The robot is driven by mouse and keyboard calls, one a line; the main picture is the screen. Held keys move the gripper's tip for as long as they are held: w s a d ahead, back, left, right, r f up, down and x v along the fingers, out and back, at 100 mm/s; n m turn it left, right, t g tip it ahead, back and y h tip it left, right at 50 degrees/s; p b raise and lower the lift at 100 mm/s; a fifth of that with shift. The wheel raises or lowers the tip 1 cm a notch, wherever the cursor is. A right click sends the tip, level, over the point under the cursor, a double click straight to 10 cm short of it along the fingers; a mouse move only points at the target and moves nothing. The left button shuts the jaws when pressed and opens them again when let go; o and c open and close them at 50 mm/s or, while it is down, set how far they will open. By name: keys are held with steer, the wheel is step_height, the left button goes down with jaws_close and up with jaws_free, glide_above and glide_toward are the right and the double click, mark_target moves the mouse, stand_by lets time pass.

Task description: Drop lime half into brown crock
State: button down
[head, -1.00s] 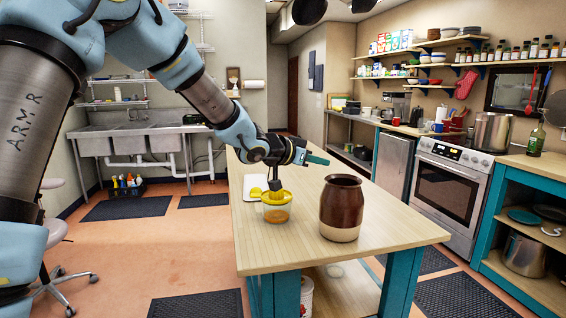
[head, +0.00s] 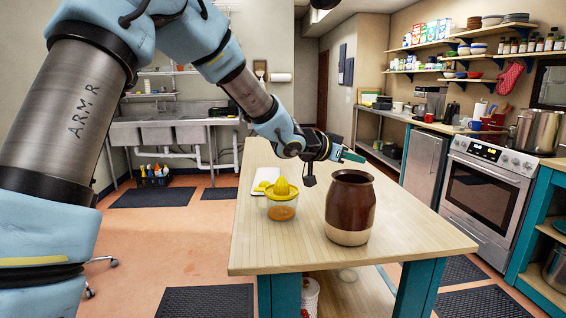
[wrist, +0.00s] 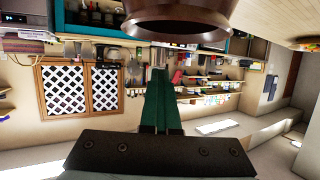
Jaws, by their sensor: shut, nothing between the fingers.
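The brown crock (head: 350,205) stands upright on the wooden table, dark brown above and cream at the base. Its rim (wrist: 180,22) shows upside down at the top of the wrist view. My gripper (head: 362,159) is shut and empty, with its green fingers just above and behind the crock's rim in the head view. The closed fingers also show in the wrist view (wrist: 160,75). I cannot make out a lime half in either view. The inside of the crock is hidden.
A juicer (head: 281,210) with a yellow cone top and orange juice stands left of the crock. A white board (head: 265,173) with a small yellow piece (head: 262,186) lies behind it. The table's front part (head: 300,258) is clear.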

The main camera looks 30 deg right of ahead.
mark_target(355, 171)
step_height(355, 171, down, 3)
steer(key=shift+f+b, duration=0.15)
steer(key=shift+b, duration=1.1)
steer(key=c, duration=1.1)
jaws_free()
steer(key=v, duration=1.1)
